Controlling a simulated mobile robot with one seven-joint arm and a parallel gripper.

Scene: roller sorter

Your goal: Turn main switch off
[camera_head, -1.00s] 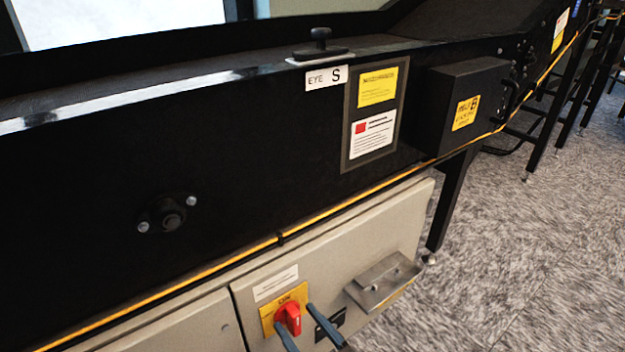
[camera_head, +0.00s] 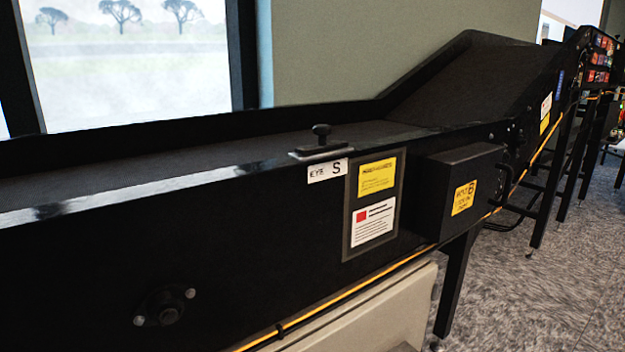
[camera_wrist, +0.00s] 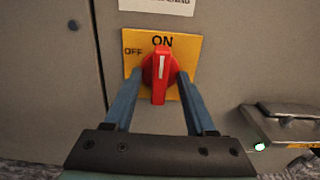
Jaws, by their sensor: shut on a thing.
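The main switch (camera_wrist: 160,77) is a red rotary handle on a yellow plate (camera_wrist: 190,50) marked ON at the top and OFF at the upper left. In the wrist view its handle stands upright, with its white mark pointing to ON. My gripper (camera_wrist: 158,80) has its two blue-grey fingers on either side of the red handle, shut on it. The switch and my gripper are outside the head view now. The plate is fixed to the grey cabinet (camera_head: 375,318), whose upper edge shows in the head view.
A metal bracket (camera_wrist: 285,122) sticks out of the cabinet right of the switch. Above the cabinet runs the black conveyor side (camera_head: 240,235) with a black box (camera_head: 462,185) jutting out. A yellow cable (camera_head: 350,292) runs along its lower edge. Open carpet (camera_head: 530,300) lies to the right.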

